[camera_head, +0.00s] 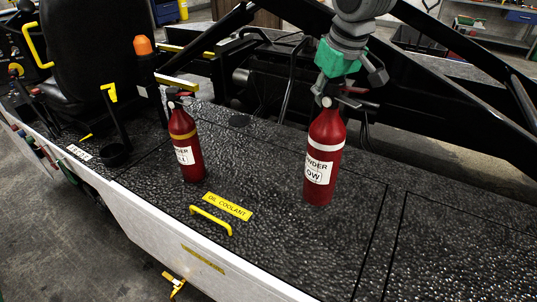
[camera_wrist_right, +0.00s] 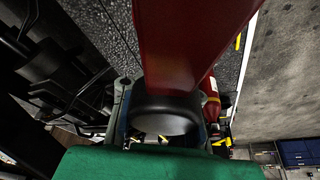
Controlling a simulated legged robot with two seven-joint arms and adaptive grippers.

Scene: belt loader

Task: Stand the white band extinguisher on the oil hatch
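The white band extinguisher (camera_head: 321,165) is red, with a white ring and a white label, and is close to upright. My right gripper (camera_head: 333,88) is at its top, fingers on both sides of the neck, and seems shut on it. In the right wrist view the red body (camera_wrist_right: 185,50) and dark collar lie between the fingers (camera_wrist_right: 165,118). The extinguisher's base is over or on the black textured deck; I cannot tell if it touches. The oil hatch (camera_head: 265,235) carries a yellow OIL COOLANT label (camera_head: 227,207) and a yellow handle (camera_head: 211,220). My left gripper is not in view.
A yellow band extinguisher (camera_head: 186,145) stands upright left of the white band one, behind the label. Black frame bars (camera_head: 460,60) cross behind. A seat (camera_head: 95,50), orange beacon (camera_head: 142,46) and levers are at left. Deck in front and right is clear.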

